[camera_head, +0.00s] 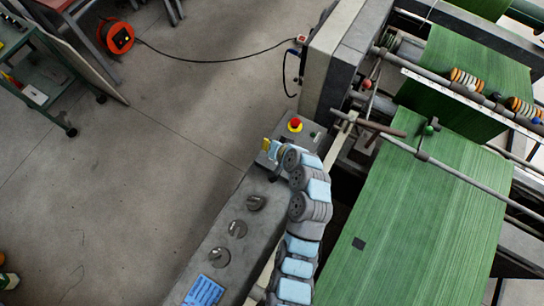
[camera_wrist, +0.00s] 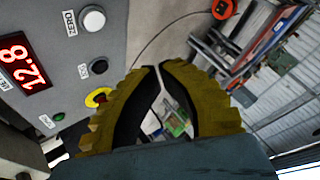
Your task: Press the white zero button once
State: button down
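The white zero button (camera_wrist: 93,18) is a round, pale button near the top of a grey control panel (camera_wrist: 110,40) in the wrist view. A label reading ZERO sits just left of it. My gripper (camera_wrist: 158,68) has yellow ribbed fingers, with the tips together and nothing between them. The fingertips are below and to the right of the button in the picture, apart from it. In the head view my gripper (camera_head: 267,148) is beside the console, near the red emergency stop (camera_head: 295,125). I cannot make out the white button there.
Green sheeting (camera_head: 410,220) runs through the machine at right. Open floor lies left of the console.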

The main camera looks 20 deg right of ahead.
jog(key=shift+f+b, duration=1.9)
jog(key=shift+f, duration=1.85)
jog(key=shift+f+b, duration=0.4)
jog(key=shift+f+b, duration=0.4)
jog(key=shift+f, duration=0.05)
jog(key=shift+r, duration=0.15)
jog(key=shift+r+p, duration=0.45)
jog(key=shift+r, duration=0.3)
jog(key=shift+r, duration=0.1)
jog(key=shift+r+p, duration=1.2)
jog(key=shift+r, duration=1.15)
